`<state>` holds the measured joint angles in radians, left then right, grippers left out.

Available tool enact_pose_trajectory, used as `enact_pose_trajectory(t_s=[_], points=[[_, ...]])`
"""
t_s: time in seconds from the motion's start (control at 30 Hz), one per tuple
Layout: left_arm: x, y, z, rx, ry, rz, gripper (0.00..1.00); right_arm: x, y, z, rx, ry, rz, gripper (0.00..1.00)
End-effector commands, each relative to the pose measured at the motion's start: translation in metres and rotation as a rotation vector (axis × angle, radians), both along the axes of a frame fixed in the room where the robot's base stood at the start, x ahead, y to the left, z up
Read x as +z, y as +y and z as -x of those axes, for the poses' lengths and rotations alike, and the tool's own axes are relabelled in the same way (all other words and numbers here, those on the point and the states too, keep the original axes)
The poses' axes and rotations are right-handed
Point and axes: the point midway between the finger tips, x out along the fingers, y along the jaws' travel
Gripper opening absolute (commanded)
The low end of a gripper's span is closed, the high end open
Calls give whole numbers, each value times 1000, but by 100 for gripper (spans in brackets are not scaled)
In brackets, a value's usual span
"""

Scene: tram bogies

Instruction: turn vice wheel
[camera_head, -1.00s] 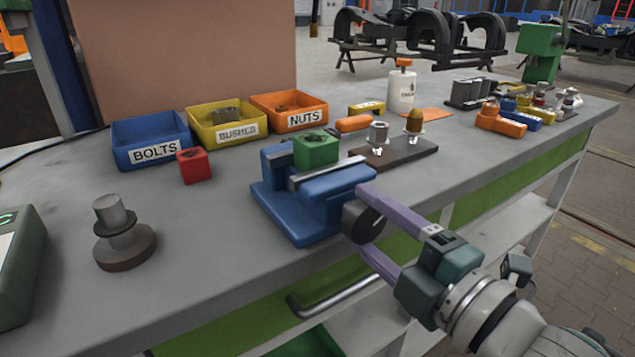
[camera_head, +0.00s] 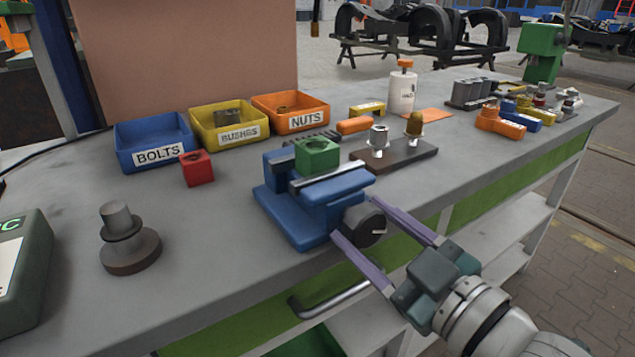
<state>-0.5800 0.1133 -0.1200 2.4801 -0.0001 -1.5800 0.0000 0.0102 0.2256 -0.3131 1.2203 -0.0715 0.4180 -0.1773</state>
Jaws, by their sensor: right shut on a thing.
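A blue vice (camera_head: 310,205) stands at the front edge of the workbench, with a green block (camera_head: 316,153) between its jaws. Its dark round wheel (camera_head: 364,225) sticks out over the bench edge at the vice's front end. My right gripper (camera_head: 355,222) comes in from the lower right. Its two purple fingers lie on opposite sides of the wheel, one at the upper right and one at the lower left, and are shut on it. My left gripper is not in view.
Blue, yellow and orange bins (camera_head: 157,140) marked BOLTS, BUSHES and NUTS stand behind the vice. A red block (camera_head: 196,168) and a grey stepped part (camera_head: 126,240) are to the left. A dark plate (camera_head: 394,155) with fittings lies to the right. A handle (camera_head: 335,300) sits below the bench edge.

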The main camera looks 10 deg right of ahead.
Motion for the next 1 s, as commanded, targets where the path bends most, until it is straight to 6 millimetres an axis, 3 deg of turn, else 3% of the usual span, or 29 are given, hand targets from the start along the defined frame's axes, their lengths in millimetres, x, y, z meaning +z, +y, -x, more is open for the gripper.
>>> enact_pose_trajectory(t_s=[0.6, 1.0], points=[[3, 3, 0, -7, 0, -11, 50, 0, 1, 0, 2, 187, -520, 10], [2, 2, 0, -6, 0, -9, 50, 1, 1, 0, 1, 255, -707, 10]])
